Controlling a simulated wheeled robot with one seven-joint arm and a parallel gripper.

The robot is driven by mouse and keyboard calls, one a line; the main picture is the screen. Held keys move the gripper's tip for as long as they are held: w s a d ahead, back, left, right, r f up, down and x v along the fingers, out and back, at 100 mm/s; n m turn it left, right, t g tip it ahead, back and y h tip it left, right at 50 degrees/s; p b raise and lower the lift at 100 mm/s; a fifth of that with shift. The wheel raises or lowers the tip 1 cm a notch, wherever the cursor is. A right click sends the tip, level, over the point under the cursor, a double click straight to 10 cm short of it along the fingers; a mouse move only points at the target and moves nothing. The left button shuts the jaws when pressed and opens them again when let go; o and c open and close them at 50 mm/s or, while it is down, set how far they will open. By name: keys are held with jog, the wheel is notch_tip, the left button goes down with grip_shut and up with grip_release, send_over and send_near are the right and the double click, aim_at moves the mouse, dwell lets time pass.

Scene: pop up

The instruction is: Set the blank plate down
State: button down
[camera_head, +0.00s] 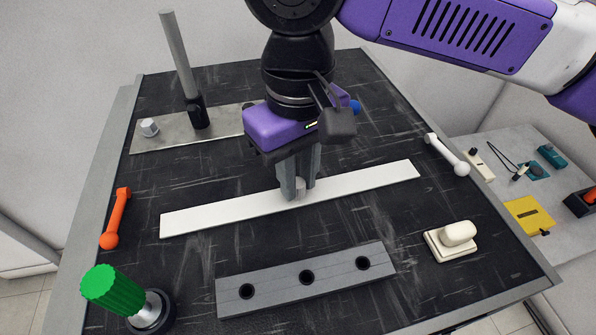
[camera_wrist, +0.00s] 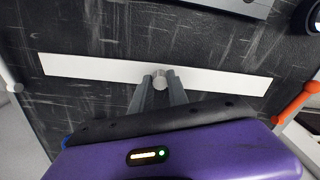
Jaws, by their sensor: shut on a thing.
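The blank plate (camera_head: 362,181) is a long, flat white strip with a small grey knob at its middle. It spans the middle of the black worktop in the head view and crosses the wrist view (camera_wrist: 95,67). My gripper (camera_head: 298,190) points down at the plate's middle, its fingers shut on the knob. The fingers also show in the wrist view (camera_wrist: 159,82), one on each side of the knob. The plate looks level and close to the worktop. I cannot tell whether its underside touches.
A grey bar with three holes (camera_head: 290,288) lies in front of the plate. A metal base (camera_head: 172,141) with an upright post is behind. A green-handled tool (camera_head: 117,290), an orange handle (camera_head: 116,217), a white handle (camera_head: 446,153) and a cream block (camera_head: 451,241) stand around the worktop.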

aim_at(298, 184)
jog(key=c, duration=1.3)
grip_release()
jog(key=shift+r, duration=0.1)
notch_tip(298, 184, up, 12)
jog(key=shift+f+b, duration=0.1)
jog(key=shift+b, duration=1.05)
